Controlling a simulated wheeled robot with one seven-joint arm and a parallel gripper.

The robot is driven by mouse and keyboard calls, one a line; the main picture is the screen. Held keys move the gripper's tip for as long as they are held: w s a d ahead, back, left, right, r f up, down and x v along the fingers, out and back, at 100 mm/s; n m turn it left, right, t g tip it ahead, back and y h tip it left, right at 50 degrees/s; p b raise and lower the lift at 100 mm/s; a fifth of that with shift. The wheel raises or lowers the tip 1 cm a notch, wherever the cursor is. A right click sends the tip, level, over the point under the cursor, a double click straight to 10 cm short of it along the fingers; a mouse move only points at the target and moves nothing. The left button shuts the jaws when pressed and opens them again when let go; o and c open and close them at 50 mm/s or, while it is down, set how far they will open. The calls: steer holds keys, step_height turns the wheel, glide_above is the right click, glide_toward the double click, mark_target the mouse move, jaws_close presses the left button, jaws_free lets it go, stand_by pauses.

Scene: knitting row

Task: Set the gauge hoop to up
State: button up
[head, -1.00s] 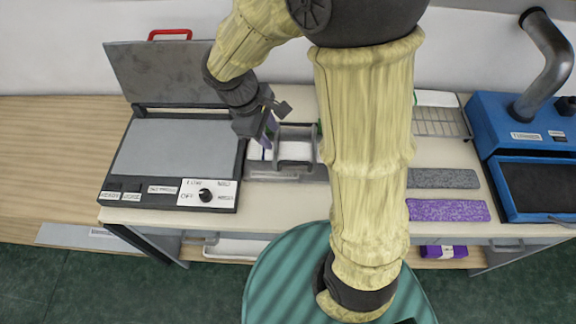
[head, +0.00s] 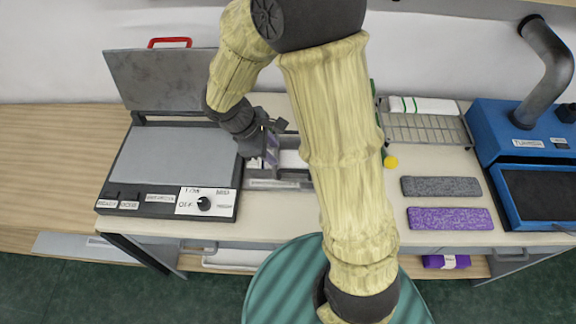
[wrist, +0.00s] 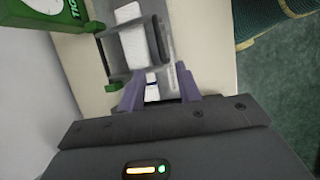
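The grey gauge device (head: 272,184) stands on the table right of the flat press, with a white piece in it. It also shows in the wrist view (wrist: 177,70). A dark grey bar, which looks like part of the gauge hoop (wrist: 160,40), crosses over the device beside the white piece; I cannot tell its exact angle. In the head view my arm and gripper partly hide the device. My gripper (head: 272,150) is low at the device's left end. In the wrist view its purple fingers (wrist: 160,92) are apart, with nothing clearly held between them.
The press (head: 165,160) with its raised lid stands close on the left. A rack (head: 428,128), grey and purple strips (head: 450,218) and a blue machine (head: 515,190) lie to the right.

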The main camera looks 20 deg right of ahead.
mark_target(291, 170)
steer(key=x, duration=1.1)
steer(key=shift+d+f, duration=0.1)
steer(key=shift+f, duration=0.05)
jaws_close()
